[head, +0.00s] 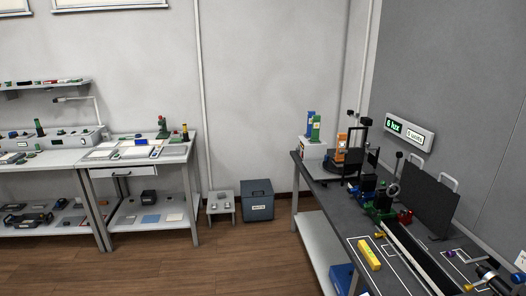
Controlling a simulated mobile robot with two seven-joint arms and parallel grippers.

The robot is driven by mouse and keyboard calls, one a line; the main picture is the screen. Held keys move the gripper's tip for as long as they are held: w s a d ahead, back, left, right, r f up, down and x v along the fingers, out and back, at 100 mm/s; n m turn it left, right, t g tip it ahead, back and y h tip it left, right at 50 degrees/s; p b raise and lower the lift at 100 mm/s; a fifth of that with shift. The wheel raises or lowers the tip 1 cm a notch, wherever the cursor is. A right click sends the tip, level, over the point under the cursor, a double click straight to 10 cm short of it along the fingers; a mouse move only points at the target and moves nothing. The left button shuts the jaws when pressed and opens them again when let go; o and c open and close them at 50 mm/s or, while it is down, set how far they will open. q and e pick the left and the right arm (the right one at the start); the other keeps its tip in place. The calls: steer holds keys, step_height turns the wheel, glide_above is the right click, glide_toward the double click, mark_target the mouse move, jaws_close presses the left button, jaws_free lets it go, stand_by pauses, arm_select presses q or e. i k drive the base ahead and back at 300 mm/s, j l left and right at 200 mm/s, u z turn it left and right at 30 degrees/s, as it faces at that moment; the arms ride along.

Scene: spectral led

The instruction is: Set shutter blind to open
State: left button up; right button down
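I cannot tell for sure which part is the shutter blind. On the dark bench (327,205) at the right stands a row of small optical parts. Among them is an upright black frame (364,140) near the far end. A large dark panel (430,190) with light handles stands upright along the wall side of the bench. Whether any blind is open or shut is too small to tell. Neither of my grippers shows in the head view.
A wall display (409,132) reads "6 lux" and "0 units". A yellow block (369,254) lies on the bench's near part. A grey bin (257,200) and a low stool (221,207) stand by the back wall. Workbenches (187,150) fill the left. The wooden floor between is clear.

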mark_target(354, 156)
steer(key=i+j+u, duration=0.1)
steer(key=i, duration=1.5)
